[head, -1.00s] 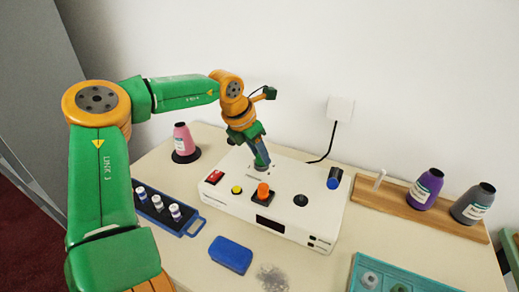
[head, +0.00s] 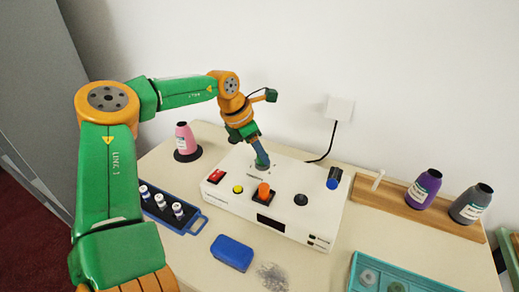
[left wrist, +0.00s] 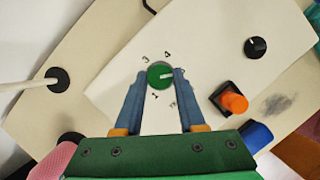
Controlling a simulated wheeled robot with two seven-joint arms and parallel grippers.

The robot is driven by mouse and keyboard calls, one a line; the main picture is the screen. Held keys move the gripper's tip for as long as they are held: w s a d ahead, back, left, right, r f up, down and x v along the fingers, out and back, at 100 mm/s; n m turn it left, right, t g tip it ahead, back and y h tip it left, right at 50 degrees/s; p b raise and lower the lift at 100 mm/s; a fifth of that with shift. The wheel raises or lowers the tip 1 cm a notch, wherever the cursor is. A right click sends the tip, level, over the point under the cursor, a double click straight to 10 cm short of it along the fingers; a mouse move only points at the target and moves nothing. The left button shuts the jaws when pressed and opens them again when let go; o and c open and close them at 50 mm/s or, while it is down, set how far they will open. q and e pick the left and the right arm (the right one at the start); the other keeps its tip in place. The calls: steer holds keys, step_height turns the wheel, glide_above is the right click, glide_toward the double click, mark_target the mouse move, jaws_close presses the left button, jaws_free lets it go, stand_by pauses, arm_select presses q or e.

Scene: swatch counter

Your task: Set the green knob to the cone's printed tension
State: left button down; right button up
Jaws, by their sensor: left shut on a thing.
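The green knob (left wrist: 160,76) shows between my left fingers in the left wrist view, with a white pointer line toward the picture's right. My left gripper (left wrist: 160,82) is shut on the knob, one finger on each side. In the head view the gripper (head: 262,163) reaches down onto the white machine (head: 235,203) and hides the knob. A pink cone (head: 184,138) stands on a black disc left of the machine; its label is unreadable here.
The machine also carries a red switch (head: 216,176), yellow button (head: 238,189), orange knob (head: 263,190), black knob (head: 300,199) and blue cylinder (head: 334,178). A blue spool tray (head: 166,212) sits front left.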

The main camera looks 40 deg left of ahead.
arm_select(q)
steer(key=c, duration=0.5)
jaws_free()
steer(key=shift+w, duration=0.1)
steer(key=d+v, duration=0.1)
steer(key=v, duration=0.6)
steer(key=shift+a+b, duration=0.35)
steer(key=shift+a, duration=0.1)
